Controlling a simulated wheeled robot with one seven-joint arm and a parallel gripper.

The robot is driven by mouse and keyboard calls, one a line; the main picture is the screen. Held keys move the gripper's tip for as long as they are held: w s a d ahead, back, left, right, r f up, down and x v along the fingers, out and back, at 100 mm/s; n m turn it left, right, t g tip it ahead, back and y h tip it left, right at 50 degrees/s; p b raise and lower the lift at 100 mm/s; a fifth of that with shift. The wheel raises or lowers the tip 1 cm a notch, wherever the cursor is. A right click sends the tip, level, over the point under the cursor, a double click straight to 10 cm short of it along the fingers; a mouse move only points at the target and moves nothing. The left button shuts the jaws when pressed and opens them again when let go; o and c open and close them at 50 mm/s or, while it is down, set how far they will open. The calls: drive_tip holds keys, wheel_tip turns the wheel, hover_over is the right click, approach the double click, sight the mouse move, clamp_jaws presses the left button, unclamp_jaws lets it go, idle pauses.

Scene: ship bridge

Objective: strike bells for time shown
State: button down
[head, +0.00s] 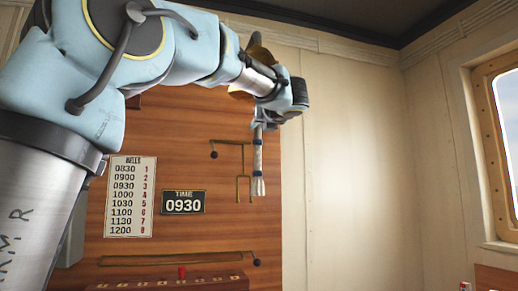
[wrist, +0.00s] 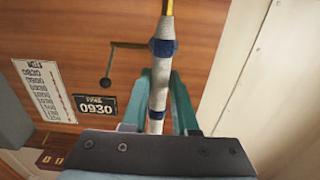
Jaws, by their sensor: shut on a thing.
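A white bell rope (head: 258,158) with blue bands hangs in front of the wood panel, its frayed tail low. My gripper (head: 264,118) is shut on the rope's upper part. In the wrist view the rope (wrist: 157,100) runs between the teal fingers of my gripper (wrist: 160,80). A brass bell (head: 257,50) is mostly hidden behind my wrist. A time plate (head: 184,202) reads 0930; it also shows in the wrist view (wrist: 95,108). A white bells chart (head: 131,196) lists times with red numbers, with 3 beside 0930.
A brass bracket with a dark ball (head: 214,154) is on the panel left of the rope. A window (head: 505,130) is at right; the cream wall between is bare.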

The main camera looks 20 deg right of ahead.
idle(0.3)
drive_tip(key=a+r+b, duration=0.1)
drive_tip(key=a, duration=0.5)
drive_tip(key=shift+d+f, duration=0.25)
drive_tip(key=shift+d, duration=1.3)
drive_tip(key=shift+d+f, duration=0.2)
drive_tip(key=shift+d, duration=1.35)
drive_tip(key=shift+f, duration=0.1)
drive_tip(key=a+r+b, duration=0.1)
drive_tip(key=a+b, duration=0.1)
drive_tip(key=a, duration=0.4)
drive_tip(key=d, duration=0.4)
drive_tip(key=d+f, duration=0.1)
drive_tip(key=d, duration=0.1)
drive_tip(key=shift+f, duration=0.25)
